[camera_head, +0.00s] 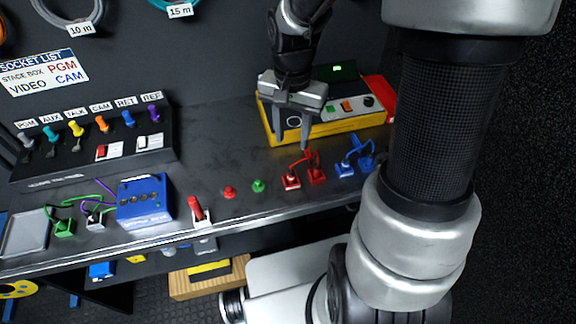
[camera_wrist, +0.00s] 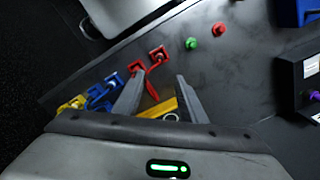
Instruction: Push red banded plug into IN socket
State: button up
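A pair of red connectors sits on the bench: a left one (camera_head: 291,181) on a white-edged base and a right one (camera_head: 316,175), with a red cable looping up between them. They also show in the wrist view, as a red base (camera_wrist: 158,54) and another (camera_wrist: 136,67). A band on the plug and an IN label are too small to make out. My gripper (camera_head: 291,141) points down, fingers apart and empty, just behind and above the red pair. In the wrist view the open fingers (camera_wrist: 158,84) point toward the red cable.
A yellow-and-black box (camera_head: 325,128) stands close behind my gripper. A blue connector pair (camera_head: 346,169) is right of the red pair; green (camera_head: 258,186) and red (camera_head: 229,192) buttons are left. A red lever (camera_head: 196,208) and blue box (camera_head: 144,200) stand farther left.

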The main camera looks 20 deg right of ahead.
jog(key=b, duration=0.1)
send_near(291, 171)
jog(key=f, duration=0.5)
jog(key=shift+w+d+f, duration=0.1)
jog(key=shift+w+d, duration=0.05)
jog(key=shift+w, duration=0.05)
jog(key=f, duration=0.4)
jog(key=shift+s+b, duration=0.25)
jog(key=shift+b, duration=0.15)
jog(key=shift+f, duration=0.65)
grip_shut()
